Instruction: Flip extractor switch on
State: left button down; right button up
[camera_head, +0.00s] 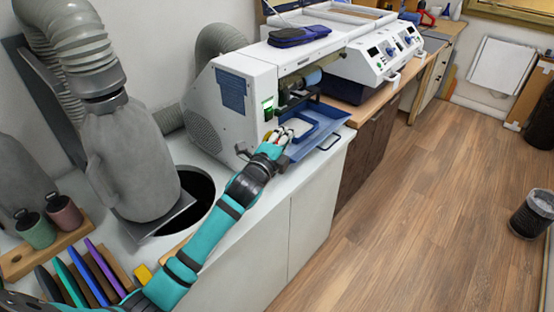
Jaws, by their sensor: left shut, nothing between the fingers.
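The white machine (222,112) with a blue label and a round side grille stands on the counter. A small switch (268,104) with a green part shows on its front face, and I cannot tell its position. My left gripper (284,134) is shut and empty, in front of the machine's lower front, below and slightly right of the switch. It appears apart from the switch. A small yellow and red part (267,138) shows just left of the gripper, partly hidden by it. My right gripper is not in view.
A blue tray (325,128) juts from the machine's front, close to my left gripper. A grey dust bag (135,165) and hose stand at left beside a dark round opening (197,205). A rack of coloured sheets (85,275) is lower left. The wooden floor at right is mostly clear.

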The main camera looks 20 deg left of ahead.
pick_arm(q)
jog(key=s+a+b, duration=0.2)
jog(key=s, duration=0.6)
jog(key=shift+f, duration=0.45)
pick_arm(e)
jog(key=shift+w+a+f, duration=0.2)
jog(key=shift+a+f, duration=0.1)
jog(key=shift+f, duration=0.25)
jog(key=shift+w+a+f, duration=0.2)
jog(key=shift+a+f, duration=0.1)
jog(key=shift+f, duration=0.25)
pick_arm(q)
jog(key=shift+s, duration=0.15)
